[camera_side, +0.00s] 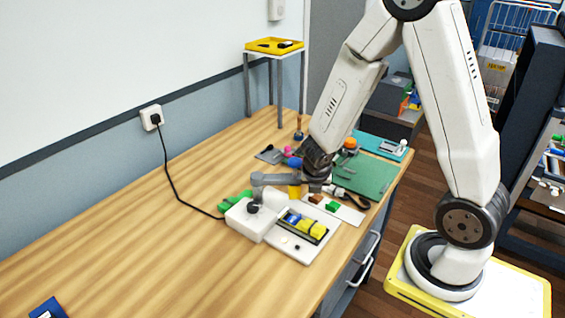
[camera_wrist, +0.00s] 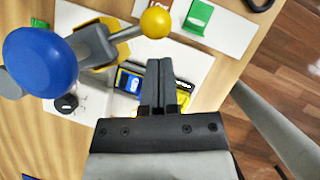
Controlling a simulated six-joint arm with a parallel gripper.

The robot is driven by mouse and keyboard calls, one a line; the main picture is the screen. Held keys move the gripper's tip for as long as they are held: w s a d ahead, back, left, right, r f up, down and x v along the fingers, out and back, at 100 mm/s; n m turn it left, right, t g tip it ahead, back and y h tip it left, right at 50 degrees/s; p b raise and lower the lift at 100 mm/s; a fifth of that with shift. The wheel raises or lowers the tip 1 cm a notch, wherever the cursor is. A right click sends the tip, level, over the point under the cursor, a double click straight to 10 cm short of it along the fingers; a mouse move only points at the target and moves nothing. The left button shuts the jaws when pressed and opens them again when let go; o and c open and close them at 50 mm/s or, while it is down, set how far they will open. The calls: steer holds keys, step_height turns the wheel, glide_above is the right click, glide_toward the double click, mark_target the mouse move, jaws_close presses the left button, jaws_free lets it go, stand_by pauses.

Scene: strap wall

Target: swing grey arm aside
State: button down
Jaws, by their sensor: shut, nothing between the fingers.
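The grey arm (camera_side: 278,180) reaches from a post on the white box (camera_side: 245,220) across toward my gripper in the side view. In the wrist view its grey part (camera_wrist: 93,45) lies at upper left, with a rod ending in a yellow ball (camera_wrist: 155,22). A large blue ball (camera_wrist: 40,62) stands beside it, close to the camera; in the side view a blue ball (camera_side: 294,162) shows above the arm. My gripper (camera_wrist: 161,65) is shut and empty, above the tray with blue and yellow blocks. My wrist hides the arm's far end in the side view.
A white plate (camera_side: 287,244) holds a dark tray with yellow blocks (camera_side: 318,230). A green block (camera_side: 332,206) sits on a white sheet beside it. A green mat (camera_side: 368,175) lies behind. A black cable runs to the wall socket (camera_side: 152,117).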

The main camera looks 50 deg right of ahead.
steer(key=shift+w+d+r, duration=0.1)
steer(key=shift+w+d, duration=0.1)
steer(key=shift+d, duration=0.2)
steer(key=shift+w+d, duration=0.15)
steer(key=shift+d, duration=0.05)
stand_by(0.3)
steer(key=shift+w+d+n+t+y, duration=0.15)
steer(key=shift+w+d+n+t, duration=0.1)
steer(key=shift+d+n, duration=0.35)
steer(key=shift+w+d+n+t+y, duration=0.15)
steer(key=shift+w+d+n+t, duration=0.15)
steer(key=shift+n, duration=0.5)
steer(key=shift+w+d, duration=0.45)
steer(key=shift+d, duration=0.2)
steer(key=w+d+n+t+y, duration=0.1)
steer(key=w+d+n+y, duration=0.2)
steer(key=w+n, duration=0.3)
steer(key=shift+w+d+n+t, duration=0.3)
steer(key=shift+d+n+t, duration=0.05)
steer(key=shift+d+n, duration=0.45)
